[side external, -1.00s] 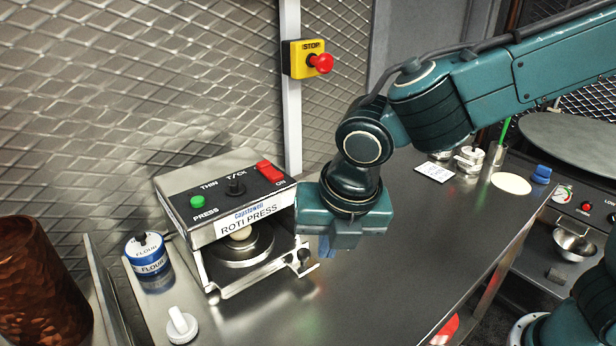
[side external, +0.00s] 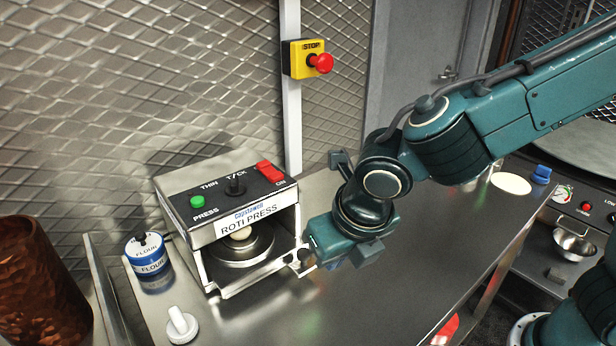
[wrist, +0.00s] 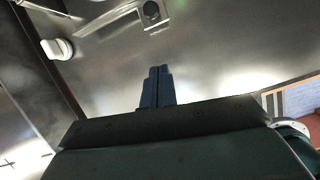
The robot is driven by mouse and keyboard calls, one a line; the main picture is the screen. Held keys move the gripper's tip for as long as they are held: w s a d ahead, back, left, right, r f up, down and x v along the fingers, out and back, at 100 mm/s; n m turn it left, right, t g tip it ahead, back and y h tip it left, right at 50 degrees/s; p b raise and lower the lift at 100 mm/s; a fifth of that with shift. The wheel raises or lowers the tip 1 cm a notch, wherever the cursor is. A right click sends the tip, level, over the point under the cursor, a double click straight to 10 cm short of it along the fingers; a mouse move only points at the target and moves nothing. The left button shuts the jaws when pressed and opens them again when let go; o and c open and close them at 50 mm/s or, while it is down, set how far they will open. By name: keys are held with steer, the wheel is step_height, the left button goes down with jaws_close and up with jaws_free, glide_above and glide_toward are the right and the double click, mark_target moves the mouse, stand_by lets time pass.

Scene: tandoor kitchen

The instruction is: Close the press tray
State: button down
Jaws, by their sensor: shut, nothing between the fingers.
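The roti press (side external: 245,222) stands on the steel counter with its press tray (side external: 260,280) partly out at the front. A round plate (side external: 245,250) with a pale dough ball (side external: 240,233) on it sits in the opening. A dark knob (side external: 305,255) is at the tray's right front corner. My gripper (side external: 335,264) is shut and empty, just right of that knob; whether it touches cannot be told. In the wrist view my blue fingers (wrist: 157,87) are together, with the tray front (wrist: 120,28) and its dark knob (wrist: 152,10) beyond them, apart from the fingertips.
A blue and white flour tin (side external: 149,256) stands left of the press. A white knobbed item (side external: 181,324) lies in front of it. A red stop button (side external: 321,63) is on the post behind.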

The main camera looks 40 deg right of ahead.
mark_target(299, 251)
steer(key=x, duration=0.7)
steer(key=shift+w+f, duration=0.1)
steer(key=shift+f, duration=0.25)
steer(key=w, duration=0.2)
steer(key=shift+w+d+f, duration=0.2)
steer(key=shift+w+f, duration=0.15)
steer(key=shift+w+d, duration=0.15)
steer(key=shift+w, duration=0.6)
steer(key=w, duration=0.3)
steer(key=shift+w, duration=0.9)
steer(key=shift+r, duration=0.1)
